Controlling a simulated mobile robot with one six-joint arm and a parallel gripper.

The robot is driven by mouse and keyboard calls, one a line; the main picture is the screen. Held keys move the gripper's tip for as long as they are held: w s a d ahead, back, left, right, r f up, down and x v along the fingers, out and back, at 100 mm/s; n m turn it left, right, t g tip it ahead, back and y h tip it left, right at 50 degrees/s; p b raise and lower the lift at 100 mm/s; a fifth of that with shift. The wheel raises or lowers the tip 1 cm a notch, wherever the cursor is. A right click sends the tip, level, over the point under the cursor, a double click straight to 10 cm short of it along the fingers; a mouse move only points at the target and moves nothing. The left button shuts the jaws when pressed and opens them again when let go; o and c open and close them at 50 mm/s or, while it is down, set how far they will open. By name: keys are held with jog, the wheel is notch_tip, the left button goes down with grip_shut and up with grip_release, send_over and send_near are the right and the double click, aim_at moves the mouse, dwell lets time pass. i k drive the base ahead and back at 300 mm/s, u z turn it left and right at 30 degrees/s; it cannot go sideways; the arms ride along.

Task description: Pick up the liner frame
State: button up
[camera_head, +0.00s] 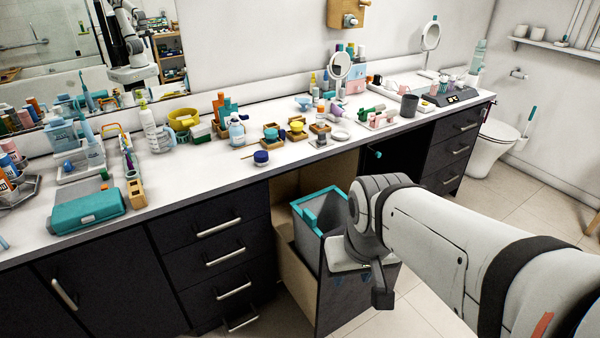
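The liner frame (304,214) is a teal rim piece on top of a grey bin (308,246). The bin stands in a pulled-out unit below the counter, in the lower middle of the head view. The frame's left and back sides show; my arm hides much of its right side. My gripper (380,290) is at the end of my arm, in front of and right of the frame in the picture. Its fingers are mostly hidden by my wrist, so I cannot tell whether they are open or touch anything.
The white counter (210,160) above is crowded with bottles, small trays, a round mirror (340,66) and a teal case (88,208). Dark drawers (215,230) stand left of the bin. A toilet (492,145) is at the right. The tiled floor (430,310) there is clear.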

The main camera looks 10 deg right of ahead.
aim_at(309, 216)
jog(key=z, duration=0.05)
jog(key=i, duration=1)
jog(key=u, duration=0.05)
